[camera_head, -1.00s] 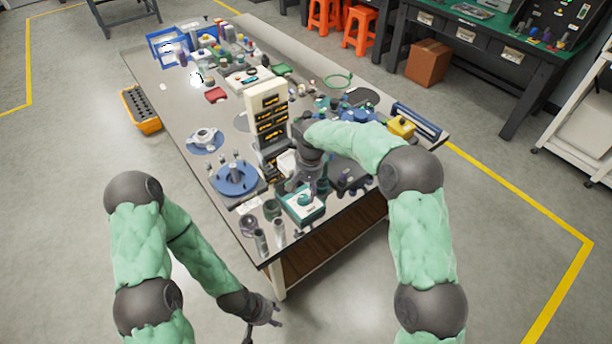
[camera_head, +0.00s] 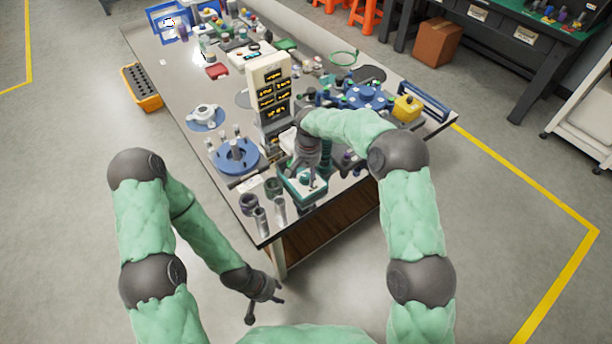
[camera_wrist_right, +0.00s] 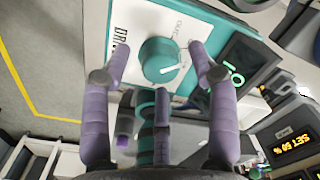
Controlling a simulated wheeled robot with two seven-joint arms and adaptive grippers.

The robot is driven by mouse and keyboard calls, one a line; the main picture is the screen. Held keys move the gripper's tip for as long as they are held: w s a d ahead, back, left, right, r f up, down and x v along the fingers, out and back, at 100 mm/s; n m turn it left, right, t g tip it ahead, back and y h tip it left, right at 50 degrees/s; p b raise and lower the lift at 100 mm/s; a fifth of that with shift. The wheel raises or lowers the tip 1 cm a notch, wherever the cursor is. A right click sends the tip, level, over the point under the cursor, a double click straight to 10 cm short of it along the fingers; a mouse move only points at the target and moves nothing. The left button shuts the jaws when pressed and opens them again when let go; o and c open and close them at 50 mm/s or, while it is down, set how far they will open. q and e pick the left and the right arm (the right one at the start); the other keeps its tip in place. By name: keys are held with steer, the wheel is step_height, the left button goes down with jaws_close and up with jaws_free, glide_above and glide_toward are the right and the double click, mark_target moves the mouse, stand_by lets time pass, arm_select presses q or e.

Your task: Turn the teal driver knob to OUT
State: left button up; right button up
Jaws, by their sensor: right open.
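The teal driver knob (camera_wrist_right: 159,60) is on the white face of a teal-edged box (camera_wrist_right: 198,17) in the right wrist view. Its white pointer line angles towards the display side, away from the printed OUT label above it. The box also shows at the table's near end in the head view (camera_head: 291,188). My right gripper (camera_wrist_right: 157,53) is open, one purple finger on each side of the knob; contact cannot be made out. It also shows over the box in the head view (camera_head: 311,183). My left gripper (camera_head: 266,303) is open and empty, off the table's near edge.
A small display with green digits (camera_wrist_right: 234,72) sits beside the knob. A tall cream tower with amber displays (camera_head: 270,95) stands just behind the box. Metal cylinders (camera_head: 262,222) stand to its left, near the table edge. A blue round fixture (camera_head: 235,156) lies farther left.

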steer(key=shift+f, duration=0.2)
steer(key=c, duration=1.2)
steer(key=shift+o, duration=0.2)
steer(key=shift+r+n+p, duration=0.1)
steer(key=shift+n+p, duration=0.55)
steer(key=shift+n, duration=0.05)
steer(key=shift+n+p, duration=0.8)
steer(key=shift+n, duration=0.3)
steer(key=shift+n+p, duration=0.85)
steer(key=shift+n, duration=1.35)
